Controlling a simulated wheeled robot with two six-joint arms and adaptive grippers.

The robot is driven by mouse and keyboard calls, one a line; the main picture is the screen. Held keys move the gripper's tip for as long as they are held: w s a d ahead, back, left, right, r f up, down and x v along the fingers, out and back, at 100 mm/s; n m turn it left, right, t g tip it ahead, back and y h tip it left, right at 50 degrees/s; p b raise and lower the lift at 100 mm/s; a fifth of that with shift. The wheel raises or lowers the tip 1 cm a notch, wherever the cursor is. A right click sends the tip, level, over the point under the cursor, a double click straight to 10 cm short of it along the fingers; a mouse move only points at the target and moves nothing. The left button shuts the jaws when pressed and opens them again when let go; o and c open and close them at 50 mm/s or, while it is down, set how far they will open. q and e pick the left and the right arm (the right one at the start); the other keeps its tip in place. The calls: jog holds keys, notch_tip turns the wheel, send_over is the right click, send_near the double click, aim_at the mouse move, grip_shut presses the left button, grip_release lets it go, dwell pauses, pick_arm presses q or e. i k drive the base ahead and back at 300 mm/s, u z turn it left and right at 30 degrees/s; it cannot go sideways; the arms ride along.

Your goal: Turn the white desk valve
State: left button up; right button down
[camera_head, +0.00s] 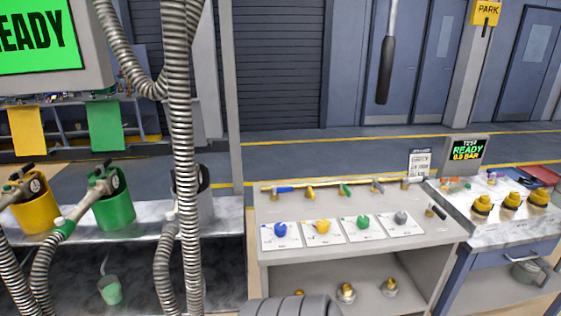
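On the grey desk (275,213) in the middle, a row of small round knobs sits on white cards: a blue knob (280,229), a yellow knob (322,226), a green knob (363,221) and a pale grey-white knob (401,217) at the right end. Behind them runs a pipe with coloured lever handles, among them a pale grey-white lever (377,186) right of the green lever (346,187). I cannot tell which of the two pale parts is the white desk valve. Neither of my grippers shows in the head view, and nothing touches the knobs or levers.
Ribbed hoses (178,130) hang on the left, before a marbled shelf with a yellow container (37,212) and a green container (115,212). A bench with several yellow-topped fittings (510,201) stands right. A dark ribbed object (290,306) shows at the bottom edge.

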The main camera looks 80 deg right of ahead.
aim_at(406, 180)
jog(key=z, duration=3.1)
